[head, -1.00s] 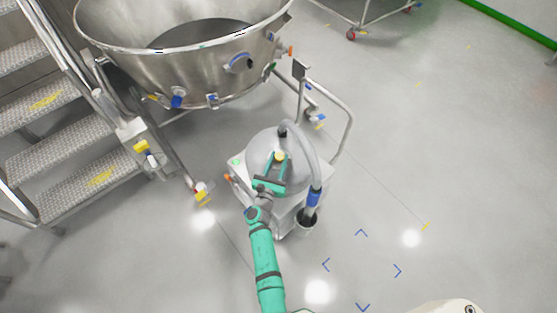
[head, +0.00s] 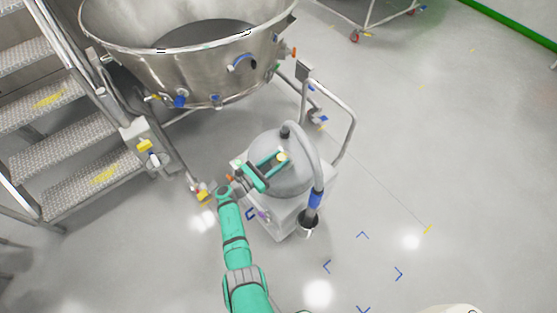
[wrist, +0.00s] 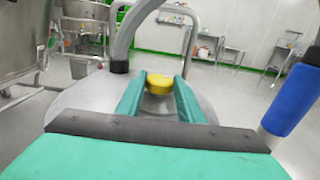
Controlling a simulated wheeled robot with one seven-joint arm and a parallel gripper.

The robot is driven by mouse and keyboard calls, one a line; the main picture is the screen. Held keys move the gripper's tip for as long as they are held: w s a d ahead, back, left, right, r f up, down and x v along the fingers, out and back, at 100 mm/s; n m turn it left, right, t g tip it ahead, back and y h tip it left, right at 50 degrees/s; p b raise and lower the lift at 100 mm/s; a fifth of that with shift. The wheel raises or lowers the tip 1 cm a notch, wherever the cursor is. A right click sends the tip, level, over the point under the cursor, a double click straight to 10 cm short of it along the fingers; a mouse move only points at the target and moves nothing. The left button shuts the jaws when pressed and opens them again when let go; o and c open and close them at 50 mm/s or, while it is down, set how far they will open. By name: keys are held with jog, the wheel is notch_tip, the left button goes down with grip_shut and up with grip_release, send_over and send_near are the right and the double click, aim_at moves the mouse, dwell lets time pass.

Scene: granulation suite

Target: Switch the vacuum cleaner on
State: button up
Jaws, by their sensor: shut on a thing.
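The vacuum cleaner (head: 289,179) stands at the centre of the head view, a steel drum with a domed lid on a boxy base. A round yellow knob (head: 282,157) sits on its lid. My green gripper (head: 276,158) reaches over the lid from the left, with its two fingers shut on the knob, one on each side. In the wrist view the yellow knob (wrist: 160,82) shows between the fingertips. The grey hose (head: 309,152) rises from a dark fitting on the lid and ends in a blue cuff (head: 315,198). The lower part of the knob is hidden.
A large steel bowl (head: 190,67) on a frame stands behind to the left. Metal steps (head: 75,180) with a rail are at the left. A bent handle rail (head: 351,125) rises behind the vacuum cleaner. The floor to the right is clear.

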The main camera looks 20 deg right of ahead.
dwell(0.4)
jog(key=o, duration=1.1)
jog(key=shift+c, duration=0.2)
jog(key=v, duration=1.1)
jog(key=shift+w+a, duration=0.1)
jog(key=shift+w, duration=0.05)
